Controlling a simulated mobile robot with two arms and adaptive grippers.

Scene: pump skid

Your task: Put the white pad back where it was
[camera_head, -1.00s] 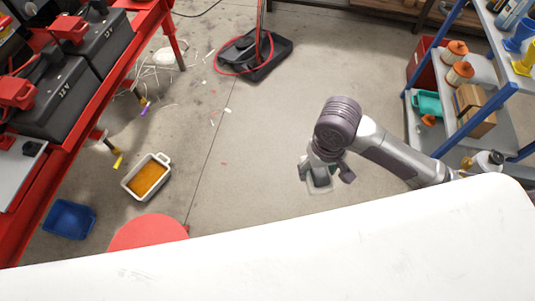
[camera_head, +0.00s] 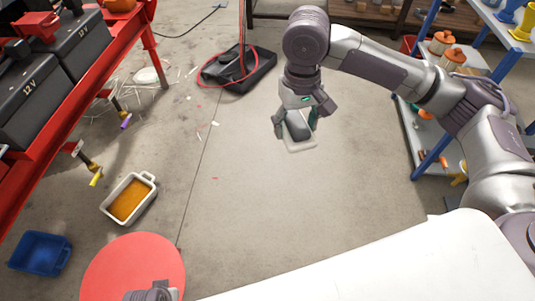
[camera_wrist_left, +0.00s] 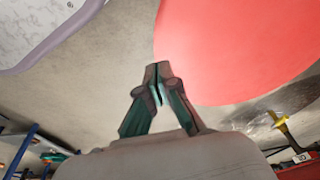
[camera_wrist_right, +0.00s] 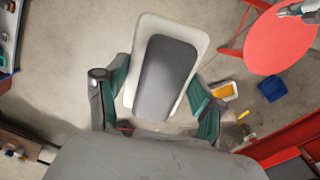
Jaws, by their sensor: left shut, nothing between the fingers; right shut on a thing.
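The white pad (camera_head: 302,146) is a pale flat plate with a dark grey block on it. In the right wrist view the white pad (camera_wrist_right: 196,38) sits between the fingers, its pale rim showing around the grey block. My right gripper (camera_head: 298,120) is shut on it and holds it in the air above the open floor. My left gripper (camera_wrist_left: 157,82) is shut with nothing in it, beside the red round top. Only a bit of my left arm shows at the bottom of the head view.
A red round top (camera_head: 135,268) stands at the lower left. A white tray of orange stuff (camera_head: 130,200) and a blue bin (camera_head: 40,252) are near it. A red bench with batteries (camera_head: 70,75) is left. A blue-framed shelf (camera_head: 436,152) is right. The middle floor is clear.

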